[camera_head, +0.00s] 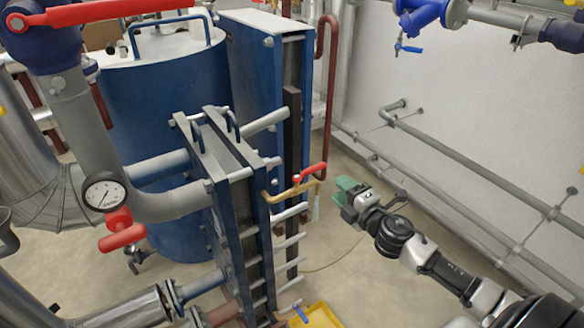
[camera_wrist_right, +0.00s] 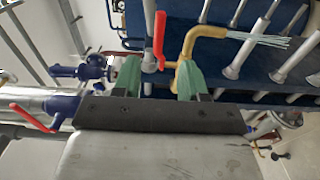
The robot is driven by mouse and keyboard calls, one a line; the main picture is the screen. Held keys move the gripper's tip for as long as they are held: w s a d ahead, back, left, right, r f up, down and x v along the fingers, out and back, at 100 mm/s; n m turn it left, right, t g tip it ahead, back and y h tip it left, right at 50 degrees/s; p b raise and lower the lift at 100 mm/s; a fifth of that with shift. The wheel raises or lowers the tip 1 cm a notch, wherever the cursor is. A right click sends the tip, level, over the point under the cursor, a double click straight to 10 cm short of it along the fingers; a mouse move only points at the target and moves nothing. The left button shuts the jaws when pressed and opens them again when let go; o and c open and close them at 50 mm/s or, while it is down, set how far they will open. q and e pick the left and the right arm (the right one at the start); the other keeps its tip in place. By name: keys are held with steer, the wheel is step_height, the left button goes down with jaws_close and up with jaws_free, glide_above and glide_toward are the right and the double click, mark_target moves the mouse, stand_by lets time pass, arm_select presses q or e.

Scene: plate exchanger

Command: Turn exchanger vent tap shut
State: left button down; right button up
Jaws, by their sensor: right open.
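The exchanger vent tap is a brass pipe (camera_head: 290,192) with a red lever (camera_head: 313,172), on the front right side of the blue plate exchanger (camera_head: 222,185). My right gripper (camera_head: 346,187) is just right of the tap, open, with green fingers. The brass pipe (camera_wrist_right: 205,33) is beyond the right-hand finger. I cannot tell whether a finger touches the lever. My left gripper is out of view.
A yellow tray (camera_head: 318,316) is on the floor below. Metal tie rods (camera_head: 288,243) stick out under the tap. Grey wall pipes (camera_head: 470,160) run behind my right arm. A large red lever (camera_head: 100,12) and a gauge (camera_head: 103,192) are at left.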

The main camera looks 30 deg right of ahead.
mark_target(319, 170)
steer(key=w, duration=0.3)
steer(key=w+p, duration=0.1)
steer(key=w, duration=0.5)
steer(key=shift+w+a+r+p, duration=0.1)
steer(key=shift+w+a+p, duration=0.2)
steer(key=shift+a+p, duration=0.05)
steer(key=shift+w+a, duration=0.1)
steer(key=shift+w, duration=0.5)
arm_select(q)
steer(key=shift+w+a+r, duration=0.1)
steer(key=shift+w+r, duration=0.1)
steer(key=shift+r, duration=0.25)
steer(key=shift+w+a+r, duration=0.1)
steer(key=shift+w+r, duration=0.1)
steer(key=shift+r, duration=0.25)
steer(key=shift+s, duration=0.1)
arm_select(e)
jaws_close()
